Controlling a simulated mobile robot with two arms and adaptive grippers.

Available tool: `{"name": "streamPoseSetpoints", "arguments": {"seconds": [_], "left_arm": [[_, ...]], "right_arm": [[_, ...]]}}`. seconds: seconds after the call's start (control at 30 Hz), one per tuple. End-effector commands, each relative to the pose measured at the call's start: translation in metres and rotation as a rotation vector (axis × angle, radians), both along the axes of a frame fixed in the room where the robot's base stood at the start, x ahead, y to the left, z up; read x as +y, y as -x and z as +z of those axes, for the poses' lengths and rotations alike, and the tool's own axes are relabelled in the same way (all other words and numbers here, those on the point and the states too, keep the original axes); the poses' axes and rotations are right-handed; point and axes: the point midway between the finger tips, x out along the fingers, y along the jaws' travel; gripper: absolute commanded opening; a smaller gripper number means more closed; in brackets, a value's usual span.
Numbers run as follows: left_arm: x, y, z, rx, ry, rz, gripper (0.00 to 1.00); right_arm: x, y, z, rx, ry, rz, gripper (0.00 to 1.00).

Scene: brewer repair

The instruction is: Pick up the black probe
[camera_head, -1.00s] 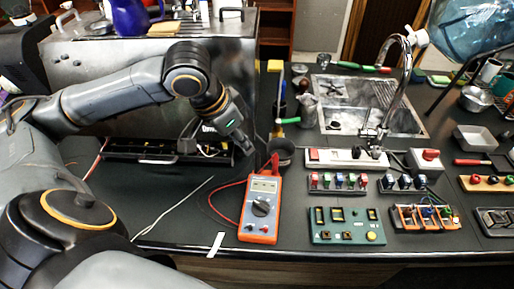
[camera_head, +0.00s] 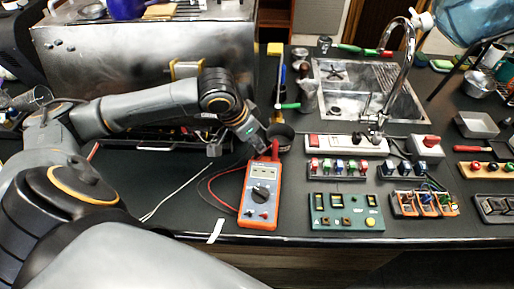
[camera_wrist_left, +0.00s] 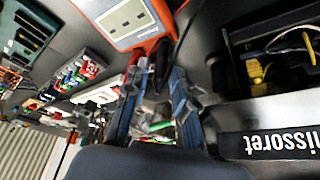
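The orange multimeter (camera_head: 261,193) with a grey face lies on the black bench; its orange end also shows in the left wrist view (camera_wrist_left: 124,22). A red probe (camera_head: 275,150) stands out at its far end. In the left wrist view the black probe (camera_wrist_left: 162,60) is beside the red probe (camera_wrist_left: 137,60). My left gripper (camera_head: 263,148) is at the multimeter's far end. In the wrist view its two blue fingers (camera_wrist_left: 158,88) are apart, with the black probe's end between or just beyond their tips; contact is unclear. My right gripper is not in view.
A dark cup (camera_head: 281,136) stands close beside my left gripper. The metal brewer body (camera_head: 150,60) stands behind my arm, with its open black tray below. Switch panels (camera_head: 346,212) and a sink (camera_head: 365,92) are to the right.

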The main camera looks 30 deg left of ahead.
Motion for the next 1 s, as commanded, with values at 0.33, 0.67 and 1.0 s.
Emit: {"name": "streamPoseSetpoints", "arguments": {"seconds": [0.33, 0.67, 1.0], "left_arm": [[-0.002, -0.008, -0.019, -0.001, -0.001, -0.001, 0.26], [-0.002, -0.008, -0.019, -0.001, -0.001, 0.000, 0.00], [-0.002, -0.008, -0.017, -0.001, -0.001, 0.000, 0.00]], "right_arm": [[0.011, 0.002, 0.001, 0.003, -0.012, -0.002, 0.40], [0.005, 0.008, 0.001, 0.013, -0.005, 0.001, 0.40], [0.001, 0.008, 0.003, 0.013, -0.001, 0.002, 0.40]]}}
